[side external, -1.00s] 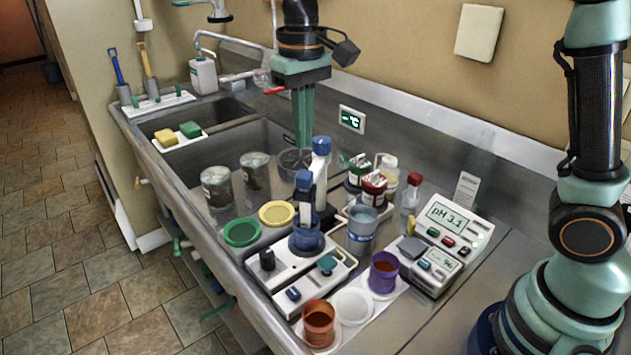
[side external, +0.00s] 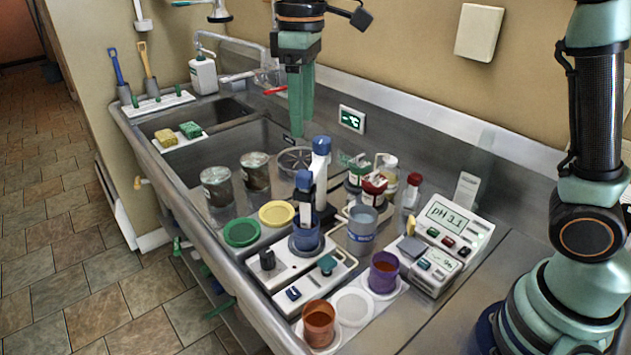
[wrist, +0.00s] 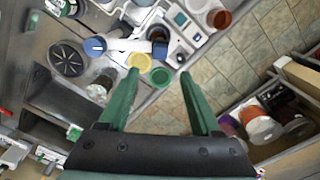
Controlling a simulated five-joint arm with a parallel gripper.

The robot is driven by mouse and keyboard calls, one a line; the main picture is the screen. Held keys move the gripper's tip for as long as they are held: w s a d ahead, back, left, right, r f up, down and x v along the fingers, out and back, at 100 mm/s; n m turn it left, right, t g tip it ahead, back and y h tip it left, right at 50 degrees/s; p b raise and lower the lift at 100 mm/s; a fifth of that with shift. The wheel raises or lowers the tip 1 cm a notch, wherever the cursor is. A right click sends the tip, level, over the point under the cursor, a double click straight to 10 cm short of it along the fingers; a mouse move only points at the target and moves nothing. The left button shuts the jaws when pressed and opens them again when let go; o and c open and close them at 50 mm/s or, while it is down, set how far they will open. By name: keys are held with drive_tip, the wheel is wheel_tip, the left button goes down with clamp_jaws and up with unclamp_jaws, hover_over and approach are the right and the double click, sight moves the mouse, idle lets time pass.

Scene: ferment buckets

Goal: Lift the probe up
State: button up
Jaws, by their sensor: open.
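A white stand with a tall, blue-topped post (side external: 320,165) rises from the white instrument base on the counter. A dark, blue-topped stick (side external: 305,195) stands upright in a blue cup (side external: 306,234) in front of it; it looks like the probe. Both blue tops show in the wrist view, the post's (wrist: 95,46) on the left and the stick's (wrist: 160,49) nearer the middle. My gripper (side external: 298,130) hangs above and behind them, fingers pointing down. In the wrist view my gripper (wrist: 159,78) has its fingers wide apart, with nothing between them.
Green (side external: 241,232) and yellow (side external: 276,213) lids lie left of the stand. Jars (side external: 255,171) stand behind them. A pH meter (side external: 452,217), a purple cup (side external: 384,271) and an orange cup (side external: 319,323) are to the right and front. The sink (side external: 205,118) is at the left.

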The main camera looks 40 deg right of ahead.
sight(304, 173)
wheel_tip(304, 173, down, 11)
drive_tip(key=shift+r, duration=0.1)
idle(0.3)
clamp_jaws()
idle(1.4)
